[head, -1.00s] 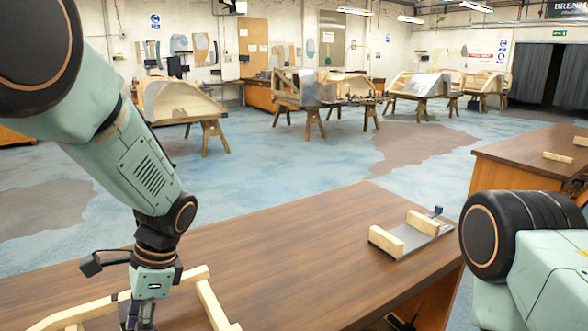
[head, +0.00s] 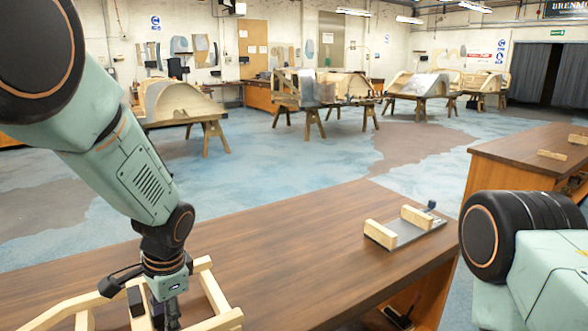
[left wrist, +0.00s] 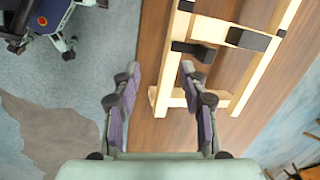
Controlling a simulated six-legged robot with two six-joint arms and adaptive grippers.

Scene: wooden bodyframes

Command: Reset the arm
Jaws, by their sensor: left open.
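My left gripper (head: 165,312) points down over the near left of the brown workbench (head: 300,250), at the wooden frame (head: 213,292). In the left wrist view this gripper (left wrist: 160,70) is open, its two purple-padded fingers apart. One pale bar of the frame (left wrist: 167,75) shows between the fingers, nearer the right one. Nothing is clamped. I cannot tell how high the fingers are above the bar. Dark blocks (left wrist: 248,39) sit across the frame. My right arm shows at the right edge of the head view, but its gripper is out of view.
A metal plate with two wooden blocks (head: 405,228) lies near the bench's right end. Another bench (head: 520,150) stands at the right. Wooden bodyframes on trestles (head: 185,105) stand farther back. The bench middle is clear.

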